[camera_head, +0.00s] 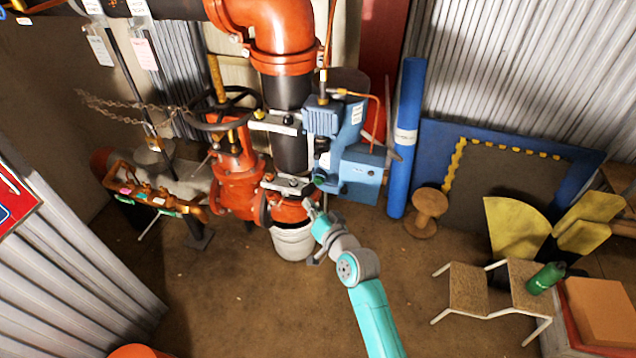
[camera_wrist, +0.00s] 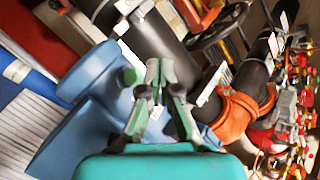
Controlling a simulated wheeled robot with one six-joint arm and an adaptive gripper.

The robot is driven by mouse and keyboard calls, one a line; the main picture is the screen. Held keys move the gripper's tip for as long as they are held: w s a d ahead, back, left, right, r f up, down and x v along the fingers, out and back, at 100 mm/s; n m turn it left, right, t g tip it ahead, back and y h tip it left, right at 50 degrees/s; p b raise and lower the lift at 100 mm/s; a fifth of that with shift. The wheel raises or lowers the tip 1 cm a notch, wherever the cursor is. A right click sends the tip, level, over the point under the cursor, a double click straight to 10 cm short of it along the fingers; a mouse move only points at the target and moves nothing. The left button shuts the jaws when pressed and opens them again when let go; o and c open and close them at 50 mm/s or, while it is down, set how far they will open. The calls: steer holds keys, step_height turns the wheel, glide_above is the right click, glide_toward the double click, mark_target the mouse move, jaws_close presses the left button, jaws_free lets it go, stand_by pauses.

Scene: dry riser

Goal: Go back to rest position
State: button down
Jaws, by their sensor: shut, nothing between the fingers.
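My gripper (camera_head: 311,207) is at the end of my teal arm, in the middle of the head view. It is close to the lower part of the blue box-shaped unit (camera_head: 362,172) on the riser and above a white bucket (camera_head: 292,241). In the wrist view my gripper (camera_wrist: 160,66) has its fingertips together with nothing held between them. Behind the fingers are the blue unit (camera_wrist: 92,98), a small green knob (camera_wrist: 132,78) and the black pipe (camera_wrist: 153,45). I cannot tell whether the fingertips touch the unit.
An orange valve with a dark handwheel (camera_head: 236,167) stands left of the riser. A blue roll (camera_head: 406,138) and a wooden spool (camera_head: 427,208) stand to the right. A low stool (camera_head: 468,288) and a green bottle (camera_head: 545,278) are at lower right. The floor (camera_head: 230,310) at front left is clear.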

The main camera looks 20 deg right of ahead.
stand_by(0.3)
steer(key=s+d+f+n+h, duration=0.1)
steer(key=s+f, duration=0.3)
steer(key=s, duration=0.9)
steer(key=s+f+n+h, duration=0.1)
steer(key=s+f, duration=0.3)
steer(key=s, duration=1)
steer(key=s+r+n, duration=0.1)
steer(key=s+r, duration=0.2)
steer(key=s, duration=0.5)
steer(key=s+r+n+g, duration=0.1)
steer(key=s+r, duration=0.3)
steer(key=s, duration=0.4)
steer(key=s+r+n, duration=0.1)
steer(key=s+r, duration=0.3)
steer(key=s, duration=0.3)
steer(key=shift+s+d+n+h, duration=0.2)
steer(key=shift+s+n+h, duration=0.1)
steer(key=shift+s, duration=0.1)
